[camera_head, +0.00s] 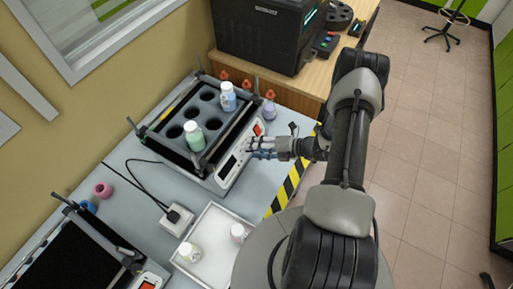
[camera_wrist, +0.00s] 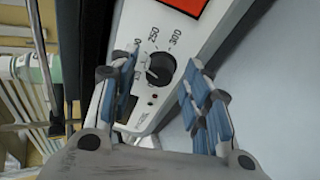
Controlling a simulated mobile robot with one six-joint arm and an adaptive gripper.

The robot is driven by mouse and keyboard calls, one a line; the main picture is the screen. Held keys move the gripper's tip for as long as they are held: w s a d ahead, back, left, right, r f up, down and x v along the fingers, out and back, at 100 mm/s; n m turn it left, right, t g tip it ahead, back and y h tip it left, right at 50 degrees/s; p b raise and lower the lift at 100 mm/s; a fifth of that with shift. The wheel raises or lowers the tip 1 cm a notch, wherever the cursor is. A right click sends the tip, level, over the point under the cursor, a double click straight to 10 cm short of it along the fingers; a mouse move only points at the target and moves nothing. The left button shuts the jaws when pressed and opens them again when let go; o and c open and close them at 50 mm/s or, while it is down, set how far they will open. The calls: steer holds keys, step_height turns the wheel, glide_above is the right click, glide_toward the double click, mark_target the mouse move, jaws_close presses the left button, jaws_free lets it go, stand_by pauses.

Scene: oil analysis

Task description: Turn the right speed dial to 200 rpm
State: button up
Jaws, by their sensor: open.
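The right speed dial (camera_wrist: 160,68) is a round black knob on a white panel, seen in the wrist view. The marks 250 and 300 show beside it; marks lower on the left are partly covered by a finger. A pale pointer line on the knob seems to face left, but its exact reading is unclear. My gripper (camera_wrist: 162,62) is open, with one blue-padded finger on each side of the dial. Contact cannot be told. In the head view, my gripper (camera_head: 252,148) reaches the front panel (camera_head: 230,171) of the shaker (camera_head: 170,130) and hides the dial there.
The shaker holds a green-labelled bottle (camera_head: 194,136) and a blue one (camera_head: 228,97). A white tray (camera_head: 213,215) with two bottles lies in front. A second device (camera_head: 70,262) stands lower left. A black machine (camera_head: 262,35) stands behind. Striped tape (camera_head: 290,188) marks the table edge.

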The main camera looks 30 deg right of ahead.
steer(key=v, duration=1.2)
stand_by(0.4)
